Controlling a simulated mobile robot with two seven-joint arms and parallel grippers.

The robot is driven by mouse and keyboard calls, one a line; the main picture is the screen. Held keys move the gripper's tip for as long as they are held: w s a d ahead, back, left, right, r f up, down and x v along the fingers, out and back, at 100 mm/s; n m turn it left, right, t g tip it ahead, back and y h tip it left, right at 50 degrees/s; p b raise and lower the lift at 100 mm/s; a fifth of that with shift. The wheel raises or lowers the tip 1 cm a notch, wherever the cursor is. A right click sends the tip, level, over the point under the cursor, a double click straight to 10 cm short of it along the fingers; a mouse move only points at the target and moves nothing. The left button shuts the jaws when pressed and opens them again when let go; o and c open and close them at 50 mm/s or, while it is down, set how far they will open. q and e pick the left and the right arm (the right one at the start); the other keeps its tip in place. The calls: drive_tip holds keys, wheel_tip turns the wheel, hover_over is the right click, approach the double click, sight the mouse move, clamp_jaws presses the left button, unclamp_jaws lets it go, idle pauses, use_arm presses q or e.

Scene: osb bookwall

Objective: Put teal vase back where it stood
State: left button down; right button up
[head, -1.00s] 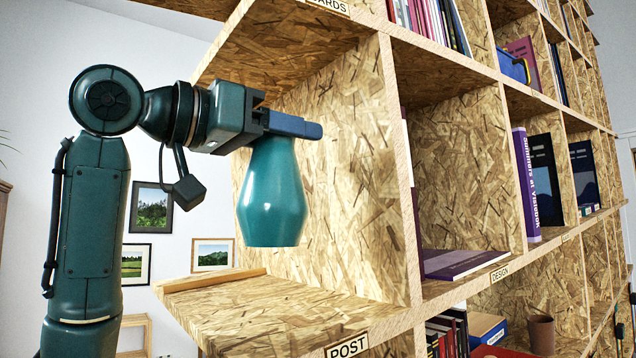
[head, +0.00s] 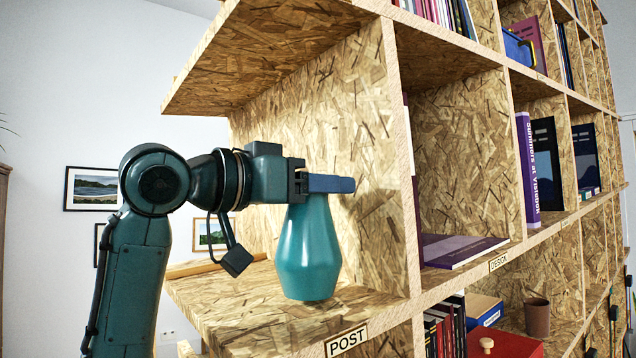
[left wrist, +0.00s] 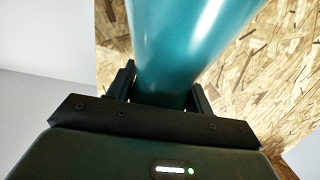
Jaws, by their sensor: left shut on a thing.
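The teal vase (head: 308,255) is upright in the head view, inside the open end compartment above the POST label (head: 346,341). My left gripper (head: 330,184) is shut on the vase's neck at its top. The vase's base appears at or just above the compartment's floor board (head: 240,315); I cannot tell whether it touches. In the left wrist view the vase (left wrist: 185,40) fills the space between the two fingers. My right gripper is not in view.
An upright panel (head: 385,160) stands right of the vase, and a shelf board (head: 260,60) hangs above. A low wooden strip (head: 200,267) edges the floor board's far left. The compartment to the right holds a flat purple book (head: 458,249).

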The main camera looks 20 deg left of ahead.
use_arm(q)
drive_tip(key=shift+f, duration=0.3)
drive_tip(key=c, duration=1)
unclamp_jaws()
drive_tip(key=o, duration=0.4)
drive_tip(key=shift+r, duration=0.1)
